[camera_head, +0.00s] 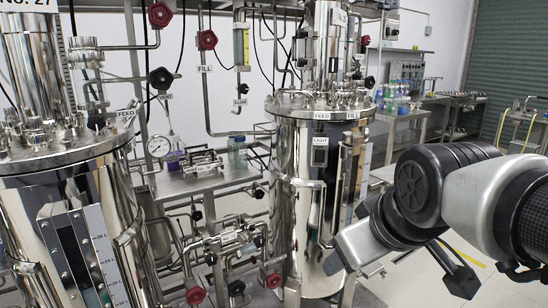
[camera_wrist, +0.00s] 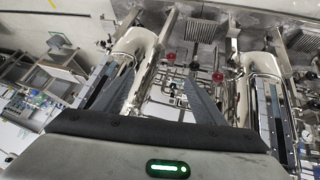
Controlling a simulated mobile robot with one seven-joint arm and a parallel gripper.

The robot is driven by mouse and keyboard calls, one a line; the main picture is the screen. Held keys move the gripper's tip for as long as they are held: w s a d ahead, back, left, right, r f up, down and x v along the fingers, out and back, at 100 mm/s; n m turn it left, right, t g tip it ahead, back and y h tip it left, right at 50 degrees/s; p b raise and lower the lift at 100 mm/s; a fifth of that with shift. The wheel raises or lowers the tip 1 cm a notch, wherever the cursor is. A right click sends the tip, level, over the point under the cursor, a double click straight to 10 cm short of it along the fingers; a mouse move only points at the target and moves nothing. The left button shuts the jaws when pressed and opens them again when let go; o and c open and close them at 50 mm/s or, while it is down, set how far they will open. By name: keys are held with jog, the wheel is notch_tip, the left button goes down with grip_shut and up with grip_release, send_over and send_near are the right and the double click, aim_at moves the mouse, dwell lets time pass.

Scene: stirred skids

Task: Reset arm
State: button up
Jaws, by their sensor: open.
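My arm (camera_head: 445,195) comes in from the right edge in the head view, bent, in front of the right steel vessel's lower right side. Behind the gap, pipework and red valve knobs show at a distance. The picture there is tilted, with the vessels leaning to either side.
Two polished steel vessels stand in the head view, the left one (camera_head: 60,190) close and the right one (camera_head: 294,165) farther back. Pipes and red-handled valves (camera_head: 195,296) fill the space between. A bench with bottles (camera_head: 400,106) stands behind. Pale floor is open at the lower right.

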jog(key=s+f+m+g, duration=0.2)
jog(key=s+f+m, duration=0.3)
jog(key=s, duration=0.3)
notch_tip(320, 180, up, 28)
jog(key=p, duration=2.8)
jog(key=shift+d+r+h, duration=0.2)
jog(key=shift+d+h, duration=0.15)
jog(key=shift+h, duration=0.05)
